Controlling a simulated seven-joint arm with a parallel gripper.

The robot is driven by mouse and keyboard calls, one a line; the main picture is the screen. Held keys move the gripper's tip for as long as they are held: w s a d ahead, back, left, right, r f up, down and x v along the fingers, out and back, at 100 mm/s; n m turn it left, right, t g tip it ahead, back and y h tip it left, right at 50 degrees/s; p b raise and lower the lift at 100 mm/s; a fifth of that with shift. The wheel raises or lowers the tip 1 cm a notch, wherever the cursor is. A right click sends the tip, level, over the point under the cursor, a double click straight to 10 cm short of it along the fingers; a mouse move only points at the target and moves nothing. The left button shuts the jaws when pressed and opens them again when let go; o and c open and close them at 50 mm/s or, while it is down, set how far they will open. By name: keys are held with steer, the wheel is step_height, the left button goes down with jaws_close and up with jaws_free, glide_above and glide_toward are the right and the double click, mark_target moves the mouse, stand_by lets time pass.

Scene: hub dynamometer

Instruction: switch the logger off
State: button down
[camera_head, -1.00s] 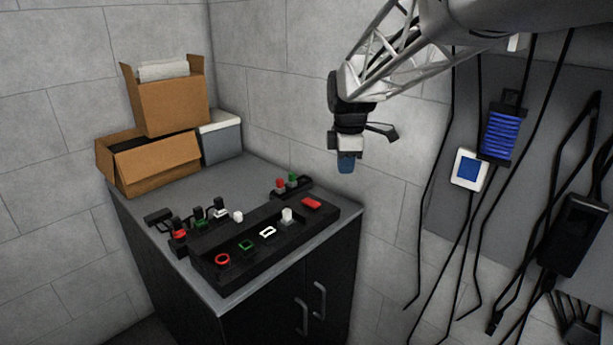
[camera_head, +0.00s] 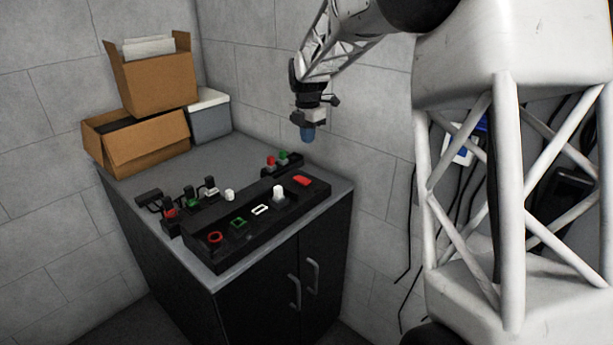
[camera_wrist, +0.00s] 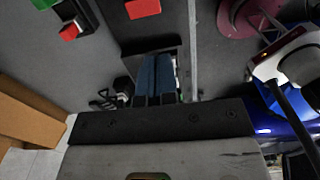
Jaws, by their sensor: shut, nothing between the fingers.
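No label names the logger in these views. A long black control panel (camera_head: 227,262) lies on the cabinet top, with a red ring (camera_head: 215,238), green frame (camera_head: 239,223), white frame (camera_head: 260,210), upright white knob (camera_head: 279,193) and red block (camera_head: 302,181). Behind it stands a small box with a red button (camera_head: 271,161) and a green button (camera_head: 284,155). Several levers with red, green and white parts (camera_head: 190,200) stand at the left. My gripper (camera_head: 307,135) hangs above the back right of the cabinet, apart from the controls. Its blue fingers (camera_wrist: 153,78) are shut and empty in the wrist view.
Two open cardboard boxes (camera_head: 152,85) and a grey lidded bin (camera_head: 209,115) stand on the cabinet (camera_head: 218,283) at the back left. Walls close off the back. Black cables (camera_head: 408,250) hang at the right, partly hidden by my arm.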

mark_target(306, 181)
steer(key=shift+w+a+f, duration=0.2)
steer(key=shift+w, duration=0.25)
steer(key=shift+f, duration=0.1)
step_height(306, 181, down, 14)
steer(key=shift+r, duration=0.1)
stand_by(0.8)
steer(key=shift+s, duration=0.1)
steer(key=shift+f, duration=0.2)
stand_by(0.3)
steer(key=shift+r, duration=0.2)
steer(key=shift+r, duration=0.6)
steer(key=shift+d+r, duration=0.1)
steer(key=shift+r, duration=0.05)
stand_by(0.3)
